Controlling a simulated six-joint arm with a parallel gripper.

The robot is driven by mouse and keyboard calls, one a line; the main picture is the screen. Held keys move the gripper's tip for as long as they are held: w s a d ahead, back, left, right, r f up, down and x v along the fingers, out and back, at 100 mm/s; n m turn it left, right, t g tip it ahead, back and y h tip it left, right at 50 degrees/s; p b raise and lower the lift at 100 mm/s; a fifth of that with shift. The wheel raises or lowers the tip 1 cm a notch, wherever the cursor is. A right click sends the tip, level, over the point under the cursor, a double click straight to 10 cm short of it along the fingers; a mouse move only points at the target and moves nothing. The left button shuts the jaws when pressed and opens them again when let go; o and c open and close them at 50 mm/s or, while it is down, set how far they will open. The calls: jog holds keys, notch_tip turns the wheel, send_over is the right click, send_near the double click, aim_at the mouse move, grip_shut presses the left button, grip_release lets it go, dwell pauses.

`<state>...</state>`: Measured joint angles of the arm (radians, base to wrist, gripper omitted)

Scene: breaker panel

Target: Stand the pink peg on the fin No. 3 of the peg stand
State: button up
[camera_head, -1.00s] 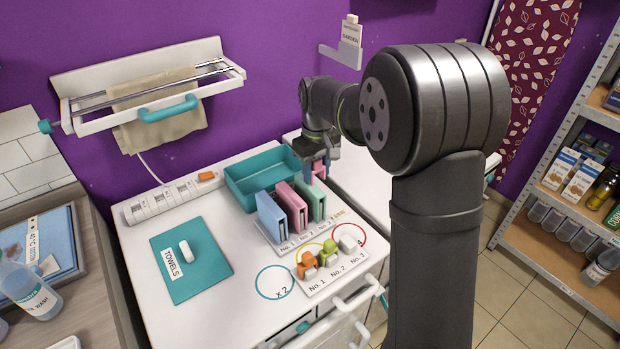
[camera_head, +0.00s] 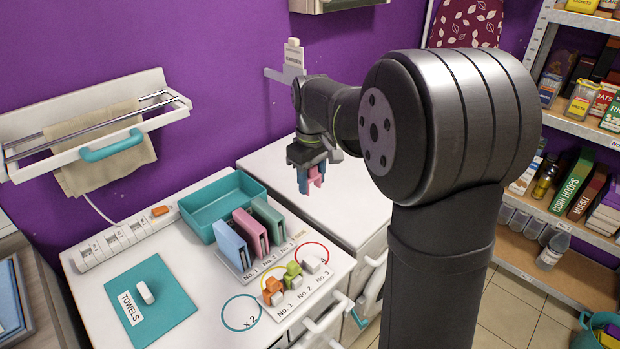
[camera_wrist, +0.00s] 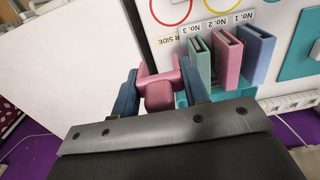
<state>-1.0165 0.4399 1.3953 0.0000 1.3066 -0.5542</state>
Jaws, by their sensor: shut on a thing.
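My gripper (camera_head: 311,181) is shut on the pink peg (camera_head: 317,174) and holds it up in the air, over the white surface to the right of the binders. In the wrist view the pink peg (camera_wrist: 159,92) sits between the two blue fingers, its forked end pointing away from the gripper. The peg stand (camera_head: 300,291) is at the counter's front, labelled No. 1 to No. 3. An orange peg (camera_head: 272,290) is at No. 1 and a green peg (camera_head: 292,273) at No. 2. At No. 3 a white fin (camera_head: 311,263) shows with no coloured peg on it.
Blue (camera_head: 229,242), pink (camera_head: 251,232) and green (camera_head: 268,219) binders stand in a numbered row behind the peg stand. A teal tray (camera_head: 197,228) lies behind them. A teal towels panel (camera_head: 165,312) lies left. A wall bracket (camera_head: 290,70) is behind my arm.

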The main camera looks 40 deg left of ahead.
jog(key=shift+c, duration=0.6)
jog(key=shift+r, duration=3)
jog(key=s+d+f, duration=0.3)
jog(key=f, duration=0.3)
jog(key=s+d+f, duration=0.3)
jog(key=f, duration=0.3)
jog(key=shift+s+d, duration=0.3)
jog(key=shift+s, duration=0.05)
send_over(311, 260)
jog(key=shift+f, duration=3.45)
jog(key=shift+f, duration=2.25)
